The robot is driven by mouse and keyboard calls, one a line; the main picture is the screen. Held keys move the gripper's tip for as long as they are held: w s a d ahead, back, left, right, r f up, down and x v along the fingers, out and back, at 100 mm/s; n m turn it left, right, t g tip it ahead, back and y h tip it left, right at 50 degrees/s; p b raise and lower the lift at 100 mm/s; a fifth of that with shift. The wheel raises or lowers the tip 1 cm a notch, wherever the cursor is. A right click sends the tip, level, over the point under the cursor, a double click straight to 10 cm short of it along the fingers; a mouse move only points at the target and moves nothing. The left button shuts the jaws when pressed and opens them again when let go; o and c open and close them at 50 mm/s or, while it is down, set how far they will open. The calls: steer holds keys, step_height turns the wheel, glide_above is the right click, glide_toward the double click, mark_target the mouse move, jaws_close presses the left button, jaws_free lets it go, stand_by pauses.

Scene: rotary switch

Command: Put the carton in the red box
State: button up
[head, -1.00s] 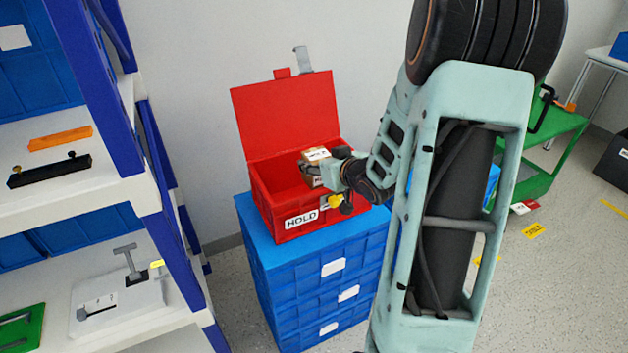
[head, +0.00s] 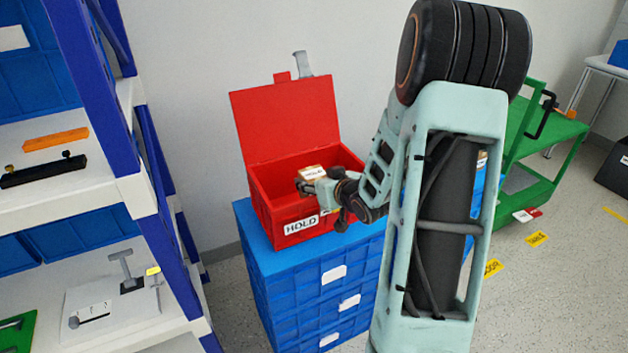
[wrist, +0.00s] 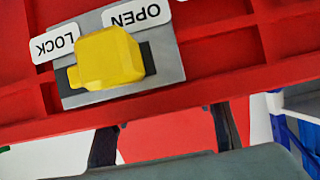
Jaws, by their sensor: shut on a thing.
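The red box (head: 285,208) stands with its lid (head: 285,115) raised and a HOLD label on its front. The carton (head: 313,171), small and brown with a white HOLD label on top, is at the box's opening. My gripper (head: 306,186) is shut on the carton and reaches in over the front rim from the right. How far the carton is below the rim is hard to tell. I cannot make out the carton there.
The box rests on a blue drawer cabinet (head: 262,258). A white shelf rack with blue posts (head: 155,230) stands close on the left. A green cart (head: 555,125) stands behind on the right. My arm covers much of the right middle.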

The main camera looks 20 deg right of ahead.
steer(key=shift+f, duration=0.2)
steer(key=o, duration=1.3)
steer(key=shift+f, duration=0.1)
steer(key=shift+o, duration=0.2)
steer(key=shift+r+p, duration=0.4)
steer(key=shift+r, duration=0.15)
steer(key=p+v, duration=0.2)
steer(key=v, duration=0.9)
steer(key=shift+r+p, duration=0.2)
steer(key=shift+p, duration=0.2)
steer(key=shift+s+r, duration=0.2)
steer(key=shift+s, duration=0.3)
